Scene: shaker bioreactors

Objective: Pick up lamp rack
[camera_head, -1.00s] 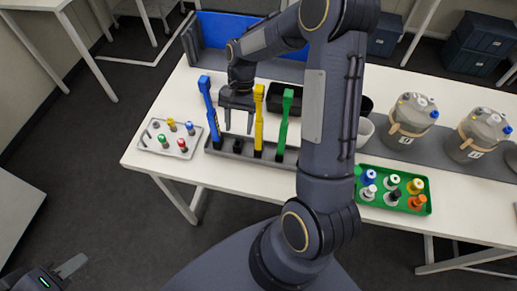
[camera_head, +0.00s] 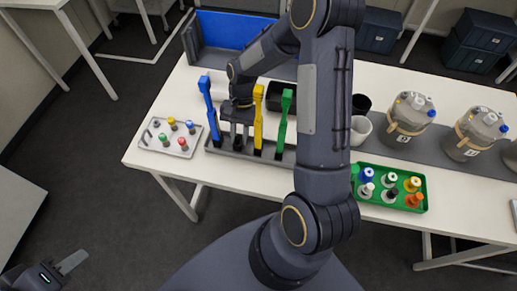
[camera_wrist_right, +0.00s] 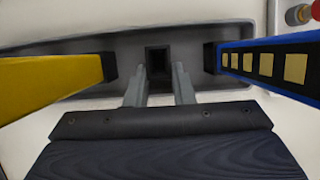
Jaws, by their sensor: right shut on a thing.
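The lamp rack (camera_head: 223,151) is a long dark grey tray on the white table. It holds an upright blue lamp (camera_head: 207,108), a yellow lamp (camera_head: 258,115) and a green lamp (camera_head: 284,120). My right gripper (camera_head: 237,142) points down at the rack between the blue and yellow lamps. In the right wrist view, my right gripper's fingers (camera_wrist_right: 161,88) are shut on a part of the rack (camera_wrist_right: 192,50), flanking a dark square socket. The yellow lamp (camera_wrist_right: 55,85) and blue lamp (camera_wrist_right: 275,65) stand apart on either side. My left gripper (camera_head: 72,262) is low at the left; only one finger shows clearly.
A small grey tray (camera_head: 150,142) with coloured knobs lies left of the rack. A blue-backed bin (camera_head: 235,32) and a black box (camera_head: 283,95) are behind.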

